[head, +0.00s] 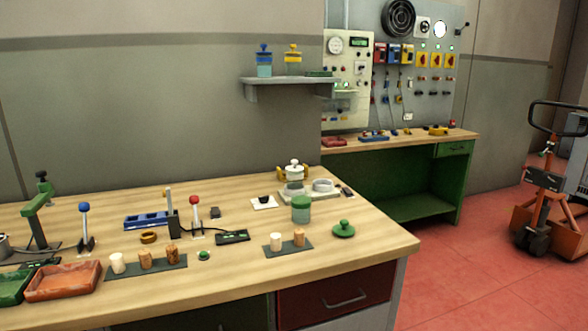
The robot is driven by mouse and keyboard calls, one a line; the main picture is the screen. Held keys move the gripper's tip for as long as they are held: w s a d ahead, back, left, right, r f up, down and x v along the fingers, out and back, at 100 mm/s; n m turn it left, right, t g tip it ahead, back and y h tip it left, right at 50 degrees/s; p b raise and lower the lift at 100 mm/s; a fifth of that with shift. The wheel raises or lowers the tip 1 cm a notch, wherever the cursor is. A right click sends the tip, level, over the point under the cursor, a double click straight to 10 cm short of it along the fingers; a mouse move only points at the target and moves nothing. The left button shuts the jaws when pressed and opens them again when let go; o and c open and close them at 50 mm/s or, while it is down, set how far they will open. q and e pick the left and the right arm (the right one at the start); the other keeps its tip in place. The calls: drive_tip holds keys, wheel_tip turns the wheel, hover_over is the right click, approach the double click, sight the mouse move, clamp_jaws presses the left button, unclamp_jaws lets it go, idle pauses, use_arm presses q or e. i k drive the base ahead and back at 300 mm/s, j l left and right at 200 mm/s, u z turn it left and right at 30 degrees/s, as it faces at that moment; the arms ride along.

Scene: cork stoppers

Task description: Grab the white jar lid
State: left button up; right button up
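The white jar lid (293,170) has a round knob on top. It sits at the back of the near workbench and appears to rest on a glass jar (295,186), though the join is too small to tell. The jar stands on a pale grey tray (312,196) beside a round white ring or dish (323,185). A separate green lid (344,229) with a knob lies on the bench in front, right of a green-banded jar (301,209). Neither of my grippers shows in the head view.
Cork and white stoppers stand on two dark mats (148,267), (289,248). Levers with red (194,200) and blue (84,207) knobs rise from the bench. An orange tray (63,281) is at left. Bare wood (370,250) lies near the right corner.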

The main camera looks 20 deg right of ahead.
sight(295, 168)
drive_tip(key=l+u, duration=0.1)
drive_tip(key=u, duration=0.3)
drive_tip(key=l+u, duration=0.15)
drive_tip(key=u, duration=0.25)
drive_tip(key=l+u, duration=0.1)
drive_tip(key=u, duration=0.3)
drive_tip(key=k+l+u, duration=0.25)
drive_tip(key=l, duration=0.15)
drive_tip(key=l+u, duration=0.3)
drive_tip(key=l, duration=0.15)
drive_tip(key=k+l+u, duration=0.2)
drive_tip(key=l+u, duration=0.25)
drive_tip(key=k+l+u, duration=0.2)
drive_tip(key=u, duration=0.25)
drive_tip(key=k+l+u, duration=0.1)
drive_tip(key=k+u, duration=0.35)
drive_tip(key=k+l+u, duration=0.1)
drive_tip(key=k+u, duration=0.15)
drive_tip(key=u, duration=0.2)
drive_tip(key=k+u, duration=0.6)
drive_tip(key=k, duration=0.2)
drive_tip(key=k+u, duration=0.25)
drive_tip(key=k, duration=0.65)
drive_tip(key=k+l, duration=0.1)
drive_tip(key=k, duration=0.35)
drive_tip(key=k+l+z, duration=0.15)
drive_tip(key=k, duration=0.25)
